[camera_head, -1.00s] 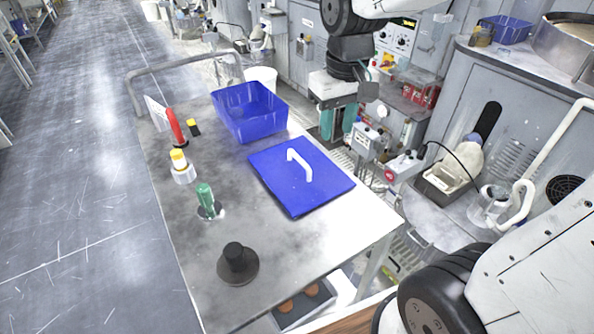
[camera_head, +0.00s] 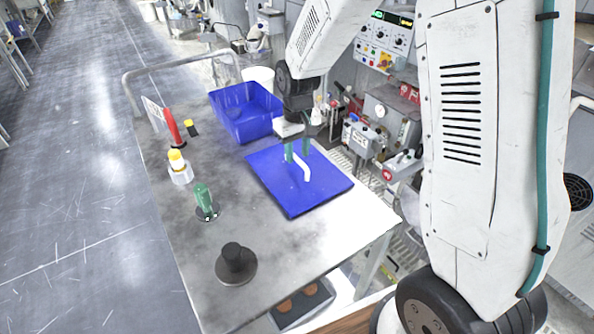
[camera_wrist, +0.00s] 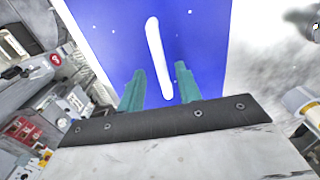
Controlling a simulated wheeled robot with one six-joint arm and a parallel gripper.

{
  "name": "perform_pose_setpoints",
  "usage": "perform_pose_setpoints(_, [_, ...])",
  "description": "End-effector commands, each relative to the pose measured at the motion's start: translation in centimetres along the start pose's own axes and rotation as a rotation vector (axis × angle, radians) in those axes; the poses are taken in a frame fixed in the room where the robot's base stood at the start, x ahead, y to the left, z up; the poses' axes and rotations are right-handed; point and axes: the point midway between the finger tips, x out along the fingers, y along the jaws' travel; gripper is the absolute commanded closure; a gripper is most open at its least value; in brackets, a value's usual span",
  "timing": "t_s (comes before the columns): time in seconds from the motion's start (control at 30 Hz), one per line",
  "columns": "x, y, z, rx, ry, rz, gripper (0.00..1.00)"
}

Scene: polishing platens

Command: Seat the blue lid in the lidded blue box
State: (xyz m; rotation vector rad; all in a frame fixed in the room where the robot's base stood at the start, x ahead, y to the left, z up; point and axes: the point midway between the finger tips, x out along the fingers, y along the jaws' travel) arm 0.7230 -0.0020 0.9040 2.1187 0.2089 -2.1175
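The blue lid (camera_head: 290,188) lies flat on the grey metal table, with a white bar handle (camera_head: 302,166) on top. The open blue box (camera_head: 243,122) stands behind it on the same table, apart from the lid. My gripper (camera_head: 297,155) points down over the lid at the handle's far end. In the wrist view the two green fingers (camera_wrist: 160,82) are spread apart, with the white handle (camera_wrist: 156,52) showing between them and clear of both. The lid (camera_wrist: 205,40) fills the middle of that view. I cannot tell the fingers' exact height above the lid.
On the table's left side stand a red-handled tool (camera_head: 173,126), a yellow-topped white piece (camera_head: 178,168), a green-handled tool (camera_head: 203,200) and a black knob on a disc (camera_head: 236,262). A bent rail (camera_head: 180,66) edges the table's far end. Bare tabletop lies left of the lid.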

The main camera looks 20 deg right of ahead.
Motion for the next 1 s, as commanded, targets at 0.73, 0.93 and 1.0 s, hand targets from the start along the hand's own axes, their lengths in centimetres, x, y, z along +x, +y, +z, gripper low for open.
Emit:
perform_pose_setpoints(0.73, [3.0,-0.3,0.0,0.000,0.000,0.000,1.00])
perform_pose_setpoints(0.93, [3.0,-0.2,0.0,0.000,0.000,0.000,1.00])
perform_pose_setpoints(1.0, [2.8,-0.2,0.0,0.000,0.000,0.000,1.00])
